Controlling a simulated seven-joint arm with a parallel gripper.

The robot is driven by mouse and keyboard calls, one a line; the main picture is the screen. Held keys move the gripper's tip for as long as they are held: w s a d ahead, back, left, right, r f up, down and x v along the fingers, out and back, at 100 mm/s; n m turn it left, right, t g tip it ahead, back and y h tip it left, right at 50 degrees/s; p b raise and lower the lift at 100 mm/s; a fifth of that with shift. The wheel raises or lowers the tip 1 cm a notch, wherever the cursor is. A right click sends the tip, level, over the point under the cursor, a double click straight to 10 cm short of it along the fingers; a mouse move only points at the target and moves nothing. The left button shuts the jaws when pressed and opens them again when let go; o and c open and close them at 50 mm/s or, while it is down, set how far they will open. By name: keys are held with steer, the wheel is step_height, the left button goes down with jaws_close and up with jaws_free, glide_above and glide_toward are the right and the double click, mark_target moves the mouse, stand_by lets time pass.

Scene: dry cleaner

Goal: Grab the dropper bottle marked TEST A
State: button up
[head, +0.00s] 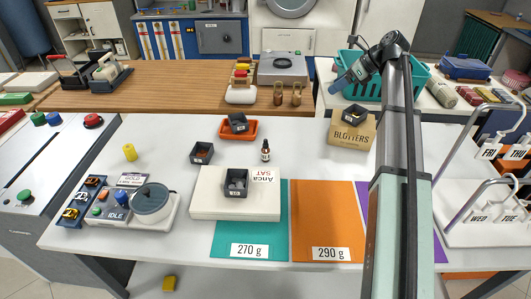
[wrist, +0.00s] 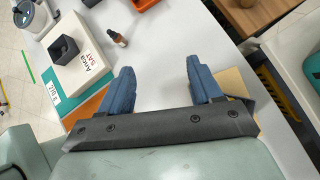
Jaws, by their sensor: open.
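A small brown dropper bottle (head: 265,151) with a dark cap and a white label stands upright on the white table, behind the white box. It also shows in the wrist view (wrist: 119,39), at upper left. Its label is too small to read. Two more brown bottles, one on the left (head: 278,95) and one on the right (head: 297,94), stand on the wooden counter; I cannot read marks on them. My gripper (head: 340,83) is raised at the right, near the teal basket. In the wrist view its blue fingers (wrist: 162,82) are apart with nothing between them.
The white box (head: 210,207) carries a dark small bin (head: 236,182). An orange tray (head: 251,130) and another dark bin (head: 202,153) lie left of the bottle. A cardboard BLOTTERS box (head: 351,135) stands to its right. Bare table lies between bottle and BLOTTERS box.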

mark_target(261, 159)
steer(key=s+a+r+n+g+y, duration=0.15)
steer(key=s+a+n+y, duration=0.4)
steer(key=a, duration=0.75)
steer(key=shift+m, duration=0.55)
steer(key=f, duration=0.6)
steer(key=s+f, duration=0.1)
steer(key=f, duration=0.6)
steer(key=s+f, duration=0.1)
steer(key=f, duration=0.6)
steer(key=shift+f, duration=0.5)
steer(key=shift+a+f, duration=0.2)
steer(key=shift+f, duration=0.05)
steer(key=x, duration=0.8)
steer(key=shift+s, duration=0.1)
steer(key=shift+s+x, duration=0.1)
steer(key=shift+x, duration=1.2)
steer(key=shift+s+x, duration=0.15)
steer(key=shift+x, duration=1.2)
steer(key=shift+f, duration=0.15)
steer(key=shift+c, duration=0.4)
steer(key=shift+d, duration=0.1)
steer(key=c, duration=1)
